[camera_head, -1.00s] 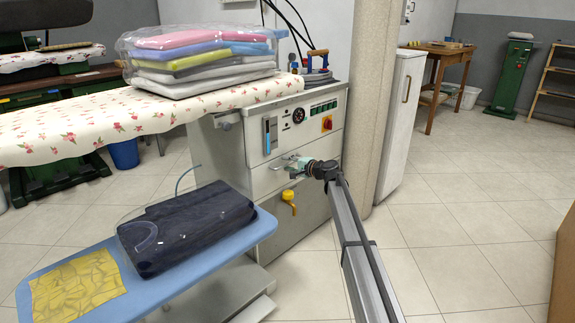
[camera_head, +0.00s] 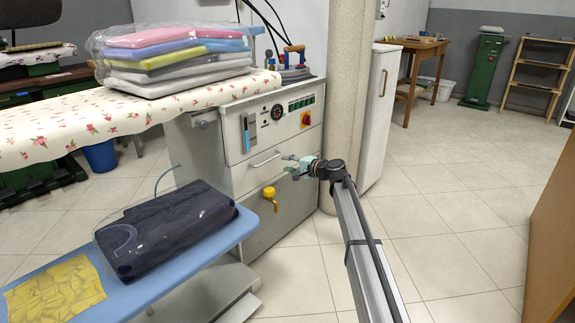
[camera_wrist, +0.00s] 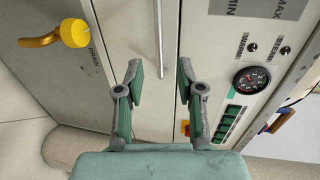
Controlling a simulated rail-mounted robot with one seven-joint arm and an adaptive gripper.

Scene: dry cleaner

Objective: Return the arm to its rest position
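My gripper (camera_head: 291,167) is at the end of my outstretched arm, in front of the ironing station's cabinet. In the wrist view my gripper (camera_wrist: 159,80) is open, its two green fingers apart with nothing between them. Behind the fingers is the grey cabinet front (camera_wrist: 125,32) with a vertical-looking metal handle (camera_wrist: 159,40); the handle also shows in the head view (camera_head: 265,160). I cannot tell the exact gap, but the fingers appear apart from the cabinet.
A yellow valve handle (camera_head: 269,195) sticks out from the cabinet. A blue board (camera_head: 150,290) carries a dark bagged garment (camera_head: 165,230) and a yellow cloth (camera_head: 55,292). Bagged folded laundry (camera_head: 175,60) lies on the floral board (camera_head: 60,125). A beige column (camera_head: 343,90) stands close by. Floor at right is open.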

